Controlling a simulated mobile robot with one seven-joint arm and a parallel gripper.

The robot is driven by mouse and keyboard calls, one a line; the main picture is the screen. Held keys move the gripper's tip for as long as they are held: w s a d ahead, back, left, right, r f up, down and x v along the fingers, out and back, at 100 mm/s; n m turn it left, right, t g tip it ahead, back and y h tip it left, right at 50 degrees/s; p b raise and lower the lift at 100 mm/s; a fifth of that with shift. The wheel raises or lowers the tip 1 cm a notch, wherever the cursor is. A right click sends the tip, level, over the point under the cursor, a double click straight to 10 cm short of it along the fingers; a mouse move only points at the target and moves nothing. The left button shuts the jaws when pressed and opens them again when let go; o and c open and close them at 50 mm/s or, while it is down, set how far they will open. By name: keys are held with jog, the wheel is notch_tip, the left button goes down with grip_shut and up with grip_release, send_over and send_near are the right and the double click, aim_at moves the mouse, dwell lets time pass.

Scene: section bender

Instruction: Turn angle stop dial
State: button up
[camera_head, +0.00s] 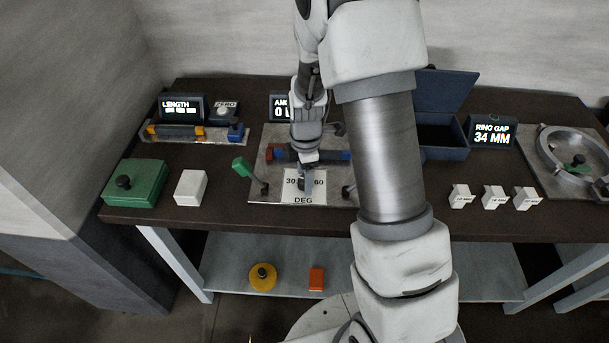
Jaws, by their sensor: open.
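The angle stop dial (302,183) sits on a white plate (304,199) marked 30, 60 and DEG, at the front of the grey bender base plate (262,142). Only part of the dial shows, as my gripper covers it. My gripper (307,182) points down over the dial with its jaws open. I cannot tell whether the fingers touch the dial. The angle display (281,107) behind is partly hidden by my arm; "AN" and a 0 show.
A green-handled lever (242,167) stands just left of the dial. Right of my arm are small white blocks (493,197), a dark open box (440,135), and the ring gap display (492,133) reading 34 MM.

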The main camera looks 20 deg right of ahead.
grip_shut()
dwell(0.3)
